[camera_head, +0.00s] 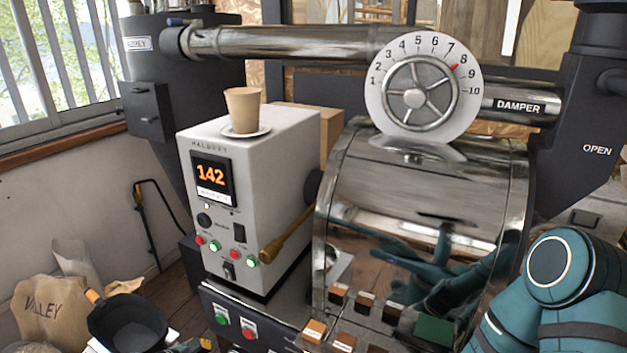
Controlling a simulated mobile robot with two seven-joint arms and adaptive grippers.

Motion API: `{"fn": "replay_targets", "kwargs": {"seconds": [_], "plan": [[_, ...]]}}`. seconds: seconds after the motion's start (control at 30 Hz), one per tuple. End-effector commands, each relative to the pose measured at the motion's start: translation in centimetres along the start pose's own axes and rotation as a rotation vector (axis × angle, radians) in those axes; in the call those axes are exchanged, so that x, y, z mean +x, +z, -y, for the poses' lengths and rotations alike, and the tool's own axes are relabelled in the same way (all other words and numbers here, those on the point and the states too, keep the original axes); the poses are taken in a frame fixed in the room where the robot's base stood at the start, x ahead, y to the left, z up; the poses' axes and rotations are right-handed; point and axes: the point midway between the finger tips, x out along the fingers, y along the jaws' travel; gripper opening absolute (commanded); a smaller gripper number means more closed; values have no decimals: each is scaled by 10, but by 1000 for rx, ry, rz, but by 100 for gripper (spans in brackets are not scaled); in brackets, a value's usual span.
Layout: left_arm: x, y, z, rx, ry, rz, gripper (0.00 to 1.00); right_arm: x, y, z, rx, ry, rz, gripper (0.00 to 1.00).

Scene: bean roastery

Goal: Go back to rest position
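A teal arm link of mine fills the lower right corner of the head view, close to the roaster drum (425,190). No gripper fingers show on it within the picture. My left gripper is not in view either. The polished drum front mirrors blurred teal arm shapes, which do not show the state of the fingers.
A white control box (285,165) reading 142 carries a paper cup (243,110) on a saucer. Above the drum is a damper wheel (415,95), its red mark between 7 and 9. A black pan (128,322) and a paper sack (48,312) are lower left. Small sample blocks (365,305) stand in front.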

Motion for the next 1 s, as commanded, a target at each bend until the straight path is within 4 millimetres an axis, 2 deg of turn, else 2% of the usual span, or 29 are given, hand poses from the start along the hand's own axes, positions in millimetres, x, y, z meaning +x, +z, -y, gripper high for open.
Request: {"fn": "replay_targets", "kwargs": {"seconds": [0.13,0.3,0.47,0.6,0.8,1.0], "plan": [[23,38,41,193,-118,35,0,0,0,0,0,0,-1,0],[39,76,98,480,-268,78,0,0,0,0,0,0,-1,0],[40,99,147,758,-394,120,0,0,0,0,0,0,-1,0],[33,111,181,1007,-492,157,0,0,0,0,0,0,-1,0],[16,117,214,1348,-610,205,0,0,0,0,0,0,-1,0],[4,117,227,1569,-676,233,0,0,0,0,0,0,-1,0]]}}
